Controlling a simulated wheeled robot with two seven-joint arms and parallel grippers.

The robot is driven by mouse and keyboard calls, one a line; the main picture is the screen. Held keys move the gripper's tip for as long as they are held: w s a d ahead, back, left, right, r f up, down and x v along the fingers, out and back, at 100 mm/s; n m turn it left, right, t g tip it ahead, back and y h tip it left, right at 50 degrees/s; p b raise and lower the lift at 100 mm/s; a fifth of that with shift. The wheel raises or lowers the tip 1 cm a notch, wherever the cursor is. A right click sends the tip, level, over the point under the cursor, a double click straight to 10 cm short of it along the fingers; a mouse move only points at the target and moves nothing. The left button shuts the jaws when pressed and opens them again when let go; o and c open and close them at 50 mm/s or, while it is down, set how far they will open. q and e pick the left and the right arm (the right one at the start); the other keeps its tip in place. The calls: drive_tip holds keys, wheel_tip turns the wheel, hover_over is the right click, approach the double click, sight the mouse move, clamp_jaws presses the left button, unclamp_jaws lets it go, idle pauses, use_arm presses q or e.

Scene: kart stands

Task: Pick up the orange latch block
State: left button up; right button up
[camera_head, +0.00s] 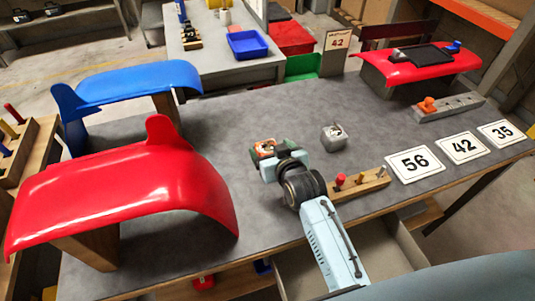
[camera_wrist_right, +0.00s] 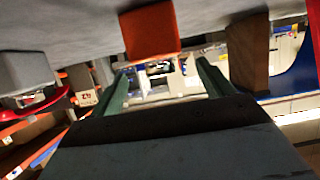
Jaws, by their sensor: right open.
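The orange latch block (camera_head: 264,147) lies on the grey table, partly hidden by my right gripper in the head view. In the right wrist view the orange block (camera_wrist_right: 150,34) appears just beyond the fingertips, between their lines and toward the top of the picture. My right gripper (camera_head: 268,156) is open, with its greenish fingers close to the block. In the wrist view the two fingers of the right gripper (camera_wrist_right: 162,75) stand apart with nothing between them. I cannot tell whether they touch the block. My left gripper is not in view.
A grey block (camera_head: 333,138) stands right of the gripper. A wooden peg rack (camera_head: 372,187) lies beside my right wrist. Red (camera_head: 135,185) and blue (camera_head: 135,83) curved panels stand at left. Number cards (camera_head: 414,164) and a grey holder (camera_head: 450,107) with an orange piece are at right.

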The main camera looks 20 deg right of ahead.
sight(268, 144)
drive_tip(key=x, duration=0.3)
drive_tip(key=shift+w+b, duration=0.3)
drive_tip(key=shift+w, duration=0.05)
drive_tip(key=c, duration=1.2)
